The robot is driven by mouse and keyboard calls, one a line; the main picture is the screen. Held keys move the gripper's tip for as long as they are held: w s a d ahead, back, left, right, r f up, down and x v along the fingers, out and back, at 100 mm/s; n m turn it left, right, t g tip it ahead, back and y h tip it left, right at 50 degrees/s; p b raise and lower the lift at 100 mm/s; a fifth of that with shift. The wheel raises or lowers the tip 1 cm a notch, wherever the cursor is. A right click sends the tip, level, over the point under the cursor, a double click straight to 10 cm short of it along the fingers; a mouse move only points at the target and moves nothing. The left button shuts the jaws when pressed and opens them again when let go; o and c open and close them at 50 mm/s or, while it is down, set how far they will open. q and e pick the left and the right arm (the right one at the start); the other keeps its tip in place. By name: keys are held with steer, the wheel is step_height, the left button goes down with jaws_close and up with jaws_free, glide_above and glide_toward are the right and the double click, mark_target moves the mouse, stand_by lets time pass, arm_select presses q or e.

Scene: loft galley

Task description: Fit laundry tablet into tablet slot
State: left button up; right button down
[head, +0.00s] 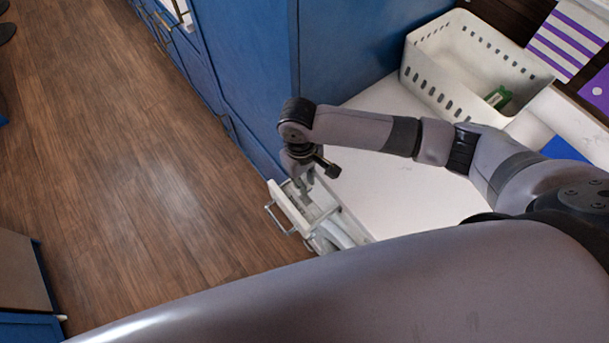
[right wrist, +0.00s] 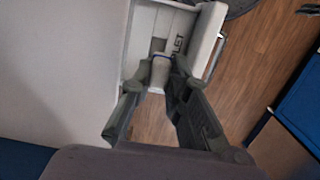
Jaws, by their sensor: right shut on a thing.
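My right gripper (head: 306,184) reaches down over an open white drawer (head: 287,207) in the head view. In the right wrist view, its fingers (right wrist: 160,74) are shut on the laundry tablet (right wrist: 159,72), a small pale block held between the fingertips. Beyond the tablet is the drawer's grey inside, with dark lettering ending in "LET" (right wrist: 180,44) beside a recess that looks like the tablet slot (right wrist: 158,45). I cannot tell whether the tablet touches the slot. In the head view the fingers and arm hide the tablet. My left gripper is out of view.
A tall blue cabinet (head: 243,70) stands close behind the drawer. A white worktop (head: 400,190) lies to the right, with a white perforated basket (head: 430,84) at its back. Open wooden floor (head: 150,180) lies to the left.

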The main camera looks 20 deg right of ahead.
mark_target(305, 182)
steer(key=shift+d+r+p, duration=0.1)
steer(key=shift+r+p, duration=0.05)
steer(key=shift+p, duration=0.55)
step_height(305, 182, down, 4)
steer(key=shift+r+b, duration=0.1)
steer(key=shift+b, duration=0.9)
steer(key=shift+f, duration=0.35)
steer(key=shift+f+b, duration=0.4)
steer(key=shift+f, duration=0.4)
arm_select(q)
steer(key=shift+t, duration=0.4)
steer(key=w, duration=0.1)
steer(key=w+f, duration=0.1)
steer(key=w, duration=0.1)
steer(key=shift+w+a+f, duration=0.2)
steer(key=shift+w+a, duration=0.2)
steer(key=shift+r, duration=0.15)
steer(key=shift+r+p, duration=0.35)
steer(key=shift+p, duration=0.05)
